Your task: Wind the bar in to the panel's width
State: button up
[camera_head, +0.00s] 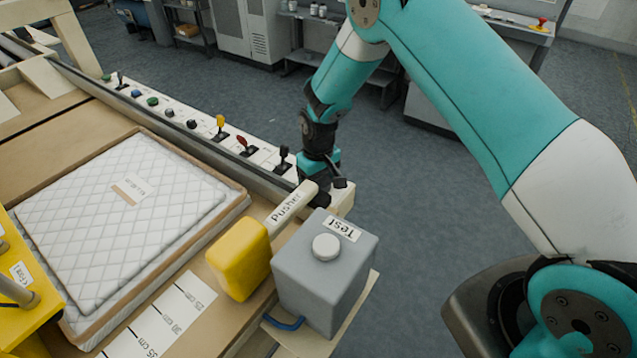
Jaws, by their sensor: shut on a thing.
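A white quilted panel (110,235) lies flat in a brown-edged stack on the machine's bed at left. The bar, a cream arm labelled "Pusher" (290,204), runs from the rail's near end toward a yellow block (236,263). The block stands just off the panel's right-hand edge, with a narrow gap seeming to lie between. A scale strip (160,322) marked 25, 30 and 35 cm lies on the bed near the block. My gripper (322,188) points down at the rail's end, shut on a dark handle there. The handle is mostly hidden by the fingers.
A grey canister labelled "Test" (320,275) stands close in front of the pusher and my gripper. The rail carries several buttons and levers, among them a yellow lever (220,124) and a red lever (243,143). Open floor (420,200) lies right of the rail.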

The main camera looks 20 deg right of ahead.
aim_at(319, 180)
jog(key=shift+w+m+b, duration=0.1)
jog(key=shift+m+b, duration=0.2)
jog(key=shift+m, duration=0.9)
jog(key=shift+r, duration=0.1)
jog(key=o, duration=0.9)
notch_tip(319, 180, up, 8)
jog(key=p, duration=0.5)
jog(key=shift+p, duration=0.3)
